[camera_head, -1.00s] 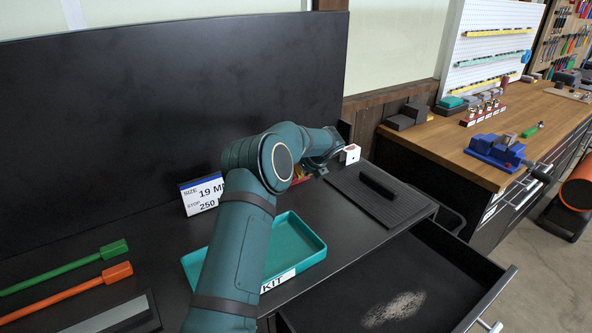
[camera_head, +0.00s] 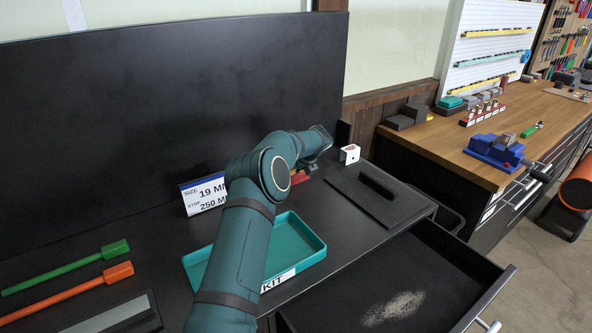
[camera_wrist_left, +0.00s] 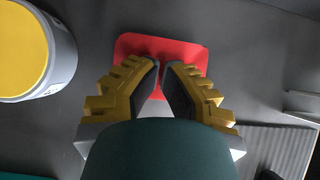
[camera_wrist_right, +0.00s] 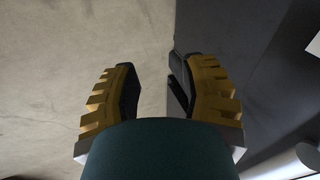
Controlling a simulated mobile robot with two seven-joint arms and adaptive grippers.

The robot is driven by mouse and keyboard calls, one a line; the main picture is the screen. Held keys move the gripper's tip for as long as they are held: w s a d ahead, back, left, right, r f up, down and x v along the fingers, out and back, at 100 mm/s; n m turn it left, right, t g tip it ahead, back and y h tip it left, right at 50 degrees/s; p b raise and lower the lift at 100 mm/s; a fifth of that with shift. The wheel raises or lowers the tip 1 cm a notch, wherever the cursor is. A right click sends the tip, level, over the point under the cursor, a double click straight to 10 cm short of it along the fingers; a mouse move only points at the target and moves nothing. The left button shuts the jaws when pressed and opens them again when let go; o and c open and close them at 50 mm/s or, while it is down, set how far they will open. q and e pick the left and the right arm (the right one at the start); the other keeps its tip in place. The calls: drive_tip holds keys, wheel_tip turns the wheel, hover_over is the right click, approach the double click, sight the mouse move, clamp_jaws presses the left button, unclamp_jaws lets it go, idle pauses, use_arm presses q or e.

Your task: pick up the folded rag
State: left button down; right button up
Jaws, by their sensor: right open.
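The folded rag (camera_wrist_left: 140,46) is red and lies flat on the dark worktop in the left wrist view, below and around my left fingertips. A bit of red also shows under my left wrist in the head view (camera_head: 302,176). My left gripper (camera_wrist_left: 160,64) has its fingertips close together over the rag, with a narrow gap between them. I cannot tell whether they pinch the rag. The fingers hide its near part. My right gripper (camera_wrist_right: 153,67) is open and empty, above bare floor beside a dark cabinet side.
A yellow-topped round container (camera_wrist_left: 28,50) stands left of the rag. A drawer (camera_head: 400,290) stands open in front.

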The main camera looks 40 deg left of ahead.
use_arm(q)
drive_tip(key=shift+s+d+f, duration=0.15)
drive_tip(key=shift+d+f, duration=0.35)
drive_tip(key=shift+d, duration=0.1)
drive_tip(key=s+d, duration=0.1)
drive_tip(key=d, duration=0.2)
drive_tip(key=s+d+b, duration=0.1)
drive_tip(key=d, duration=0.5)
drive_tip(key=shift+s+d+r, duration=0.1)
drive_tip(key=shift+s+d, duration=0.25)
drive_tip(key=shift+s, duration=0.05)
drive_tip(key=s+d, duration=0.2)
drive_tip(key=d, duration=0.6)
drive_tip(key=s+d, duration=0.3)
drive_tip(key=d, duration=0.5)
drive_tip(key=s+d, duration=0.2)
drive_tip(key=d, duration=0.6)
drive_tip(key=shift+s+d+p, duration=0.1)
drive_tip(key=shift+s+p, duration=0.05)
drive_tip(key=shift+p, duration=0.25)
drive_tip(key=shift+s+d, duration=0.15)
drive_tip(key=shift+d, duration=0.3)
drive_tip(key=shift+a, duration=0.2)
